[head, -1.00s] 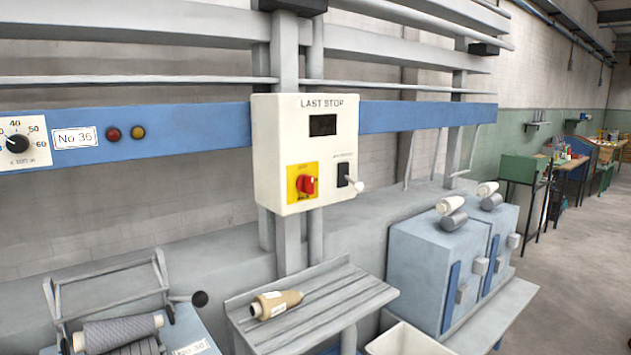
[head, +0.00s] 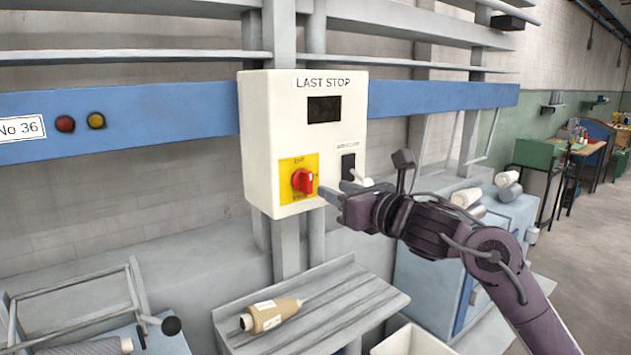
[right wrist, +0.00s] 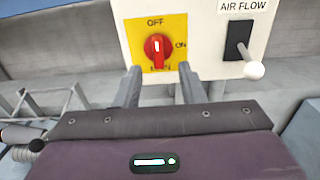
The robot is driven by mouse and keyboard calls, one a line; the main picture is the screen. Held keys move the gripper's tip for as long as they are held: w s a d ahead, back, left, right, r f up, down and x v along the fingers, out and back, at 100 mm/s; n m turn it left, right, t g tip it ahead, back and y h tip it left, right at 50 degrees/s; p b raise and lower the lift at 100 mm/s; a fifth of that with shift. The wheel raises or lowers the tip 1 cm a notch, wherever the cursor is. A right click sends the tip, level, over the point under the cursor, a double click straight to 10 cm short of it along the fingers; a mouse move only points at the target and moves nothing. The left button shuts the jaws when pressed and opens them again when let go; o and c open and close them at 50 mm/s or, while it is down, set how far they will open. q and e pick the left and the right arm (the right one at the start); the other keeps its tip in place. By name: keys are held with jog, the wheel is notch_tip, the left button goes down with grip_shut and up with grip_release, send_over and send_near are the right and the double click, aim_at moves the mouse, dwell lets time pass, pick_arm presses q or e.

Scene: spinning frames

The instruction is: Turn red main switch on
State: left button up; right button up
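The red main switch (head: 303,181) is a red rotary knob on a yellow plate (head: 287,164), low on the white "LAST STOP" box (head: 258,130). In the right wrist view the red knob (right wrist: 157,48) stands upright, its white mark vertical, with "OFF" above and "ON" to its right. My right gripper (head: 331,192) is just to the right of and in front of the switch in the head view. In the right wrist view its two fingers (right wrist: 158,80) are apart with nothing between them, just below and in front of the knob. My left gripper is not in view.
A black "AIR FLOW" lever with a white knob (right wrist: 254,70) is on the box right of the switch. A slatted shelf (head: 360,300) with a tan yarn cone (head: 270,316) lies below. The blue rail (head: 160,115) runs behind the box.

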aim_at(311, 179)
jog(key=p+x, duration=0.1)
jog(key=x, duration=0.2)
jog(key=p+x, duration=0.2)
jog(key=x, duration=0.1)
jog(key=shift+w+a+r, duration=0.15)
jog(key=shift+a+r, duration=0.1)
jog(key=shift+a, duration=0.15)
jog(key=shift+w+a, duration=0.1)
jog(key=shift+w, duration=0.1)
jog(key=shift+f, duration=0.1)
jog(key=shift+c, duration=0.5)
grip_shut()
